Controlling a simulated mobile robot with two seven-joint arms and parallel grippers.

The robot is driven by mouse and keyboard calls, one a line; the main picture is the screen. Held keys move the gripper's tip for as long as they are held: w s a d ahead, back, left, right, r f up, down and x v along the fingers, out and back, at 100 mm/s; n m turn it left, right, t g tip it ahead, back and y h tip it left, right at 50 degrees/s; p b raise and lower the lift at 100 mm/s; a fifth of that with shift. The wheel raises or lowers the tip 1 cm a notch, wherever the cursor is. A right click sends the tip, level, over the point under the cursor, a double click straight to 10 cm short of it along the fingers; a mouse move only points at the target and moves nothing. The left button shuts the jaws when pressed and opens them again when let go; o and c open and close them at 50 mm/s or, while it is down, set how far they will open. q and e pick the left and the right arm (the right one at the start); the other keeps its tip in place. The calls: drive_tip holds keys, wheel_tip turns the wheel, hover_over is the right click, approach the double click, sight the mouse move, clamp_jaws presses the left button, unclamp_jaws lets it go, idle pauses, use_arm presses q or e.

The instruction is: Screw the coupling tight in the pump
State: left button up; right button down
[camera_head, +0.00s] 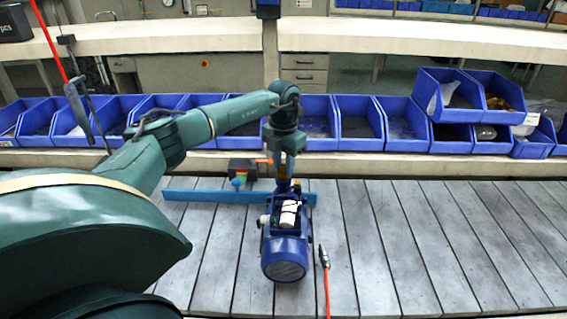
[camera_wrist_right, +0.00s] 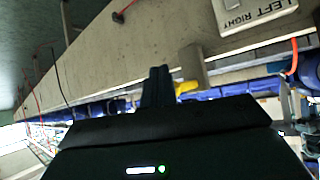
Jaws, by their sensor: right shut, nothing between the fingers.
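The blue pump (camera_head: 285,254) stands on the slatted grey table in the head view, its round ribbed end facing me. A white cylindrical part (camera_head: 288,214) sits on its top. My left gripper (camera_head: 284,184) points down at the back of the pump, and its fingertips are too small and overlapped to read. I cannot make out the coupling for certain; it may be hidden by the gripper or pump. My right gripper (camera_wrist_right: 158,85) shows in the right wrist view with its dark fingers together and empty, away from the pump. It is not visible in the head view.
A blue bar (camera_head: 210,196) lies behind the pump, with a small dark block with coloured parts (camera_head: 240,170) beyond it. A metal-tipped tool on a red hose (camera_head: 323,257) lies right of the pump. Blue bins (camera_head: 360,128) line the back. The table's right side is clear.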

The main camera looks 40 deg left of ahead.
use_arm(q)
clamp_jaws()
drive_tip(key=shift+m, duration=1.7)
drive_tip(key=shift+m, duration=1.7)
drive_tip(key=shift+m, duration=1.8)
drive_tip(key=m, duration=0.3)
drive_tip(key=shift+b, duration=0.35)
